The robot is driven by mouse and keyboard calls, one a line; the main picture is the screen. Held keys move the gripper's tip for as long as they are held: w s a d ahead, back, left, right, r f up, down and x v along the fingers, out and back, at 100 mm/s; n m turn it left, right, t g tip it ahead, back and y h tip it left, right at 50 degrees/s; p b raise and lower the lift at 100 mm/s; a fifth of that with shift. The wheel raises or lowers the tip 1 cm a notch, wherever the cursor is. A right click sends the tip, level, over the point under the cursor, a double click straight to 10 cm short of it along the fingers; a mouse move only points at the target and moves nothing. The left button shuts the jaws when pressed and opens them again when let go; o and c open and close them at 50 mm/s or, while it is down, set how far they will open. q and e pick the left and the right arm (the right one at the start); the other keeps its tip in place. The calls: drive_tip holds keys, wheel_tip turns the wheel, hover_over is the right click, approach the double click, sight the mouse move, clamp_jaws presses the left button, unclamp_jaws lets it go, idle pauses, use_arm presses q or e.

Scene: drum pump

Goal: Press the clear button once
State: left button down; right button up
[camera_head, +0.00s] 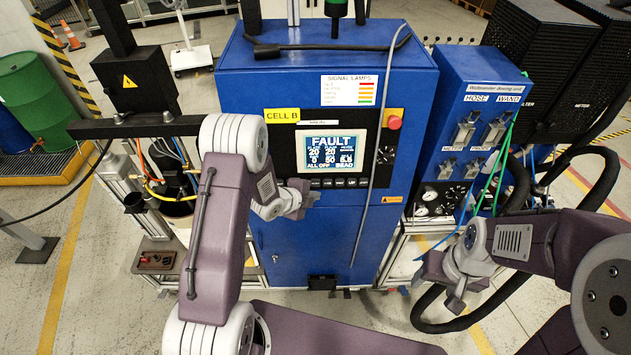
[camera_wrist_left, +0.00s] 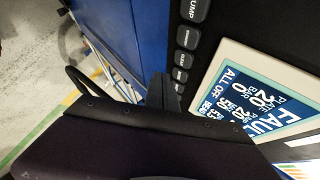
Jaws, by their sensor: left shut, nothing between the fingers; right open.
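A blue cabinet (camera_head: 315,235) carries a black panel with a screen (camera_head: 336,150) that reads FAULT. A row of dark buttons (camera_head: 340,183) runs below the screen. My left gripper (camera_head: 309,196) is shut and empty, just below the left part of the button row. Its dark tip (camera_wrist_left: 162,92) shows near the lower buttons; contact cannot be told. My right gripper (camera_head: 456,301) is open, low at the right.
A red knob (camera_head: 394,122) sits right of the screen. A grey cable (camera_head: 372,150) hangs down the cabinet front. The blue dosing unit (camera_head: 483,75) with hoses stands at the right, and a black hose loops near my right gripper. A green drum (camera_head: 38,95) stands far left.

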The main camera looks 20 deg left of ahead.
sight(316, 183)
use_arm(q)
drive_tip(key=shift+w+a+f+b, duration=0.1)
drive_tip(key=shift+w+a+b, duration=0.1)
drive_tip(key=shift+w, duration=0.4)
drive_tip(key=shift+w+a+f+b, duration=0.1)
drive_tip(key=shift+w+a, duration=0.05)
drive_tip(key=shift+w, duration=0.45)
drive_tip(key=shift+w, duration=0.15)
idle(1.1)
drive_tip(key=shift+w+a, duration=0.1)
drive_tip(key=shift+w, duration=0.15)
